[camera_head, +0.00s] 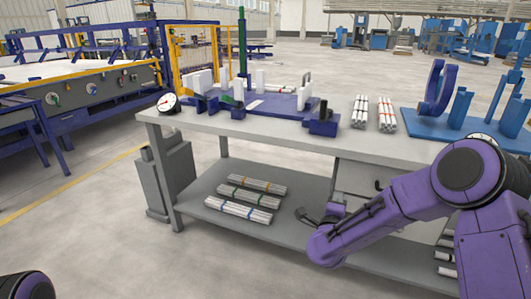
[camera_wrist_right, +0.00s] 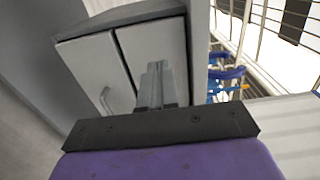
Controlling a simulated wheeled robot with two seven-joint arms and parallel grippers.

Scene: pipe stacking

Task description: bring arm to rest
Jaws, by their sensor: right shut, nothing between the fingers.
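My right arm (camera_head: 400,205) is purple and comes in from the right in the head view, in front of the workbench. Its gripper (camera_head: 308,216) is dark, small and partly hidden by the wrist, over the lower shelf area. In the right wrist view the grey fingers (camera_wrist_right: 156,72) are together with nothing between them. They point towards a grey cabinet with two doors (camera_wrist_right: 125,60). My left gripper does not show; only a dark rounded part of my left arm is at the bottom left corner.
The workbench (camera_head: 215,124) carries a blue fixture (camera_head: 275,105), a gauge (camera_head: 167,102), pipe bundles (camera_head: 387,114) and a blue stand (camera_head: 440,120). More pipe bundles (camera_head: 240,208) lie on the lower shelf (camera_head: 195,182).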

